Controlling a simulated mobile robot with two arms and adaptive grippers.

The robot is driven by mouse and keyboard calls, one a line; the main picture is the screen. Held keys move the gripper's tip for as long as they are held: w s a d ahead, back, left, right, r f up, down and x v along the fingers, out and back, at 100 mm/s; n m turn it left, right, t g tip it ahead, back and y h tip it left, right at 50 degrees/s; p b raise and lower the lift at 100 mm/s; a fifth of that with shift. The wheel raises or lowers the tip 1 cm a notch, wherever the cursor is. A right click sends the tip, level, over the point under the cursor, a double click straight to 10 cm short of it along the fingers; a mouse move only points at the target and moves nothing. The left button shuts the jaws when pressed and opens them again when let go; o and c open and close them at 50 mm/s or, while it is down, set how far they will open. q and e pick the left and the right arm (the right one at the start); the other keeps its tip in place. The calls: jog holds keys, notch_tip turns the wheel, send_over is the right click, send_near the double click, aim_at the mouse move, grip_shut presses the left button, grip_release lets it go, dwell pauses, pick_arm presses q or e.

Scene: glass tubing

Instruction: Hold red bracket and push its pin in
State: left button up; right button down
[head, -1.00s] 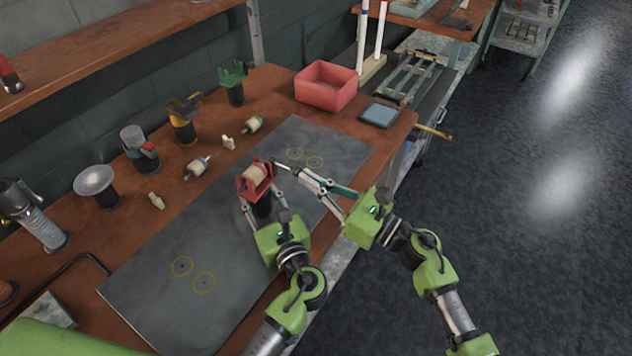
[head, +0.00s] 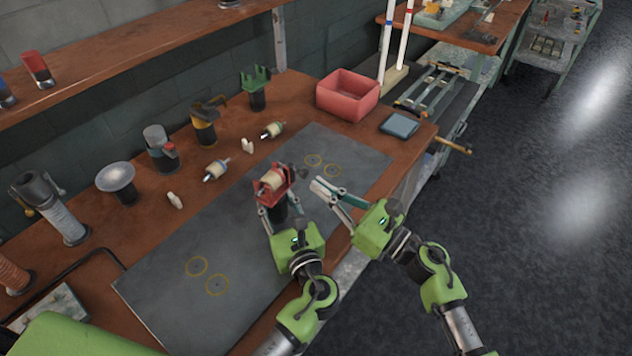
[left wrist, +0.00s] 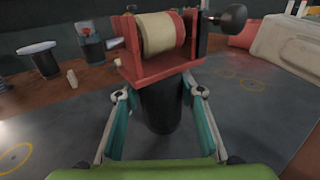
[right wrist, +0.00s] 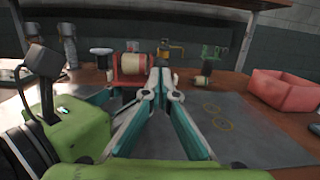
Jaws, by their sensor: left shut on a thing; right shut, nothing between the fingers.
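The red bracket (head: 273,186) holds a cream roller (left wrist: 160,34) and stands upright on a black cylindrical handle (left wrist: 160,105). My left gripper (head: 281,212) is shut on that handle, one finger on each side, below the red part. A pin with a black knob (left wrist: 232,18) sticks out from the bracket's right side in the left wrist view. How deep it sits I cannot tell. My right gripper (head: 322,188) is shut and empty, its tips a short way right of the bracket and apart from it. In the right wrist view the bracket (right wrist: 130,68) shows just left of the fingertips (right wrist: 163,76).
The grey mat (head: 235,245) with yellow circles lies below. Rollers (head: 216,169), small cream pieces and several black-based holders, one green (head: 256,86), line the back. A pink bin (head: 348,95) and a blue-grey tray (head: 399,124) stand at the right end.

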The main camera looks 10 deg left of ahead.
jog(key=v, duration=1.2)
pick_arm(q)
jog(key=o, duration=1.5)
jog(key=shift+d, duration=0.1)
